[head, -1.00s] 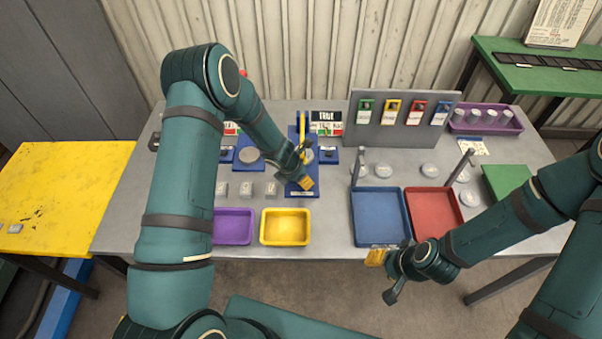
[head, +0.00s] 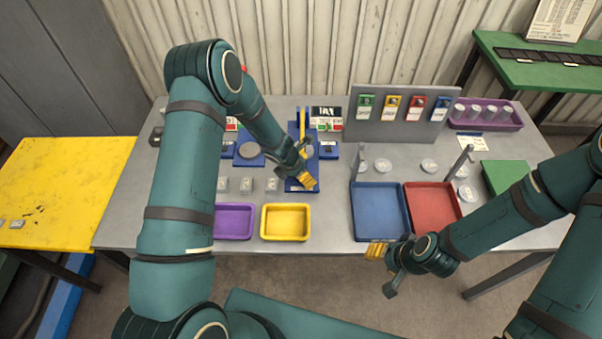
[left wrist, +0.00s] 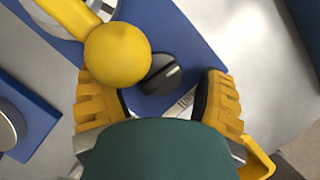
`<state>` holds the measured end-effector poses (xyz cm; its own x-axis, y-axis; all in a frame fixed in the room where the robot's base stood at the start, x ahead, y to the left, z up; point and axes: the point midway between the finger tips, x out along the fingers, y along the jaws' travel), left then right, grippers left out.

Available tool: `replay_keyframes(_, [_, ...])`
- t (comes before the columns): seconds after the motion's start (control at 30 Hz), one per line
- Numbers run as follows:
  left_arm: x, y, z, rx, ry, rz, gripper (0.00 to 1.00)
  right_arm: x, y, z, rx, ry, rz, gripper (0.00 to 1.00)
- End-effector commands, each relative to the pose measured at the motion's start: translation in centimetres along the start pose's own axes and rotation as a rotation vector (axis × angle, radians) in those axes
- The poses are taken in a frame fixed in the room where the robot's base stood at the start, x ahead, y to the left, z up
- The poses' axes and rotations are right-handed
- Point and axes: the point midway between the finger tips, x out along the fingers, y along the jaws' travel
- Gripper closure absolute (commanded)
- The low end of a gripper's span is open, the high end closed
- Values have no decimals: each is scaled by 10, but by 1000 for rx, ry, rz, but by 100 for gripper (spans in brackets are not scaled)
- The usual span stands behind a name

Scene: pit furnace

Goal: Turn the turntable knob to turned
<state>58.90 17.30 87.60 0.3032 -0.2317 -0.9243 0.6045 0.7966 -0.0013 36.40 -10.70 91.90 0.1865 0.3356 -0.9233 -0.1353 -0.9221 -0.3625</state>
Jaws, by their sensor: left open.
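The black round knob (left wrist: 160,75) with a pale line across its top sits on a blue base (left wrist: 190,35) in the left wrist view. It lies ahead of and between the fingers of my left gripper (left wrist: 158,100), which is open and empty. A yellow ball-ended handle (left wrist: 118,55) overlaps the left edge of the knob in that view. In the head view my left gripper (head: 305,178) is over the front of the blue base (head: 293,187) and hides the knob. My right gripper (head: 377,250) is off the table's front edge; its finger gap cannot be made out.
A purple tray (head: 233,207) and a yellow tray (head: 286,207) stand in front of the base. Several small labelled blocks are left of it. A blue tray (head: 378,238) and a red tray (head: 431,190) lie right. A grey board (head: 380,130) with coloured tags stands behind.

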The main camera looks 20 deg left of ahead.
Motion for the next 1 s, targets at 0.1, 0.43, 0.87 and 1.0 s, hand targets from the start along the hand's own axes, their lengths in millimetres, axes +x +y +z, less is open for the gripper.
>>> replay_keyframes(0.1, [-5,0,1,1,-1,1,28,0,0,0,0,0,0,53])
replay_keyframes(0.43, [-62,0,2,3,-3,3,28,0,0,0,0,0,0,53])
replay_keyframes(0.87, [-118,0,0,1,0,0,28,0,0,0,0,0,0,53])
replay_keyframes(1.0, [-120,0,0,0,1,0,28,0,0,0,0,0,0,53])
